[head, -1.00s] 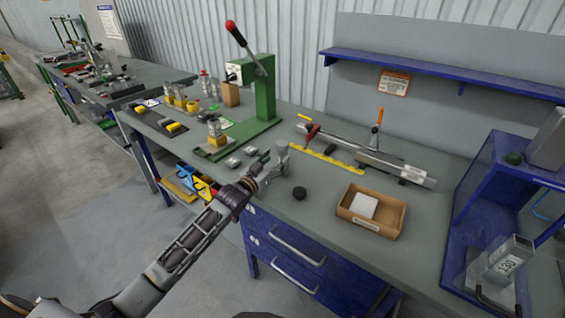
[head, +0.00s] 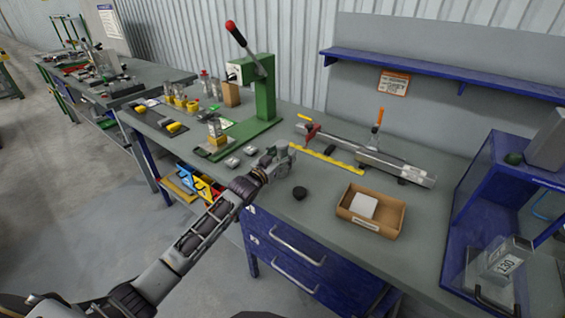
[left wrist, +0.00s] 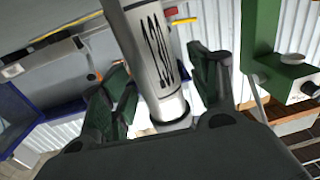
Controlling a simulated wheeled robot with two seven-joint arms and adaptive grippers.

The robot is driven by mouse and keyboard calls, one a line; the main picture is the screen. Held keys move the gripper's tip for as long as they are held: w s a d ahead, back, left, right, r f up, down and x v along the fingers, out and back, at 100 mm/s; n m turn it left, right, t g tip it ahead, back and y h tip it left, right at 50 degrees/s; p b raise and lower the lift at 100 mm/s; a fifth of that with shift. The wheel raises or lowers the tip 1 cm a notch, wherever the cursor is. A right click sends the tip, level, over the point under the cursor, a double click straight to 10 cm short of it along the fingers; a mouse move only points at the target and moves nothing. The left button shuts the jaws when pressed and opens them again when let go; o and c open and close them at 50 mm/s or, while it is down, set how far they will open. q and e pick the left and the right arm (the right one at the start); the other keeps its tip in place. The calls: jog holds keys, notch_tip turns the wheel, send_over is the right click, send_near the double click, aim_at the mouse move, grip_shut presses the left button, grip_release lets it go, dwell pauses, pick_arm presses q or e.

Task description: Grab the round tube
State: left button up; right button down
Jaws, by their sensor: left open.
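The round tube (left wrist: 150,50) is a silver cylinder with dark markings, seen large in the left wrist view. It stands between the two fingers of my left gripper (left wrist: 160,88), which is open, with a finger on either side. Gaps show beside the tube, so the fingers do not appear to close on it. In the head view my left gripper (head: 277,157) is over the workbench near its front edge, and it hides most of the tube there. My right gripper is not in view.
A green press (head: 262,95) stands behind left. A yellow ruler (head: 335,160) and metal rail (head: 375,162) lie behind right.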

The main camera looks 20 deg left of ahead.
pick_arm(q)
jog(key=c, duration=1.2)
jog(key=shift+r, duration=0.15)
jog(key=shift+r, duration=4.9)
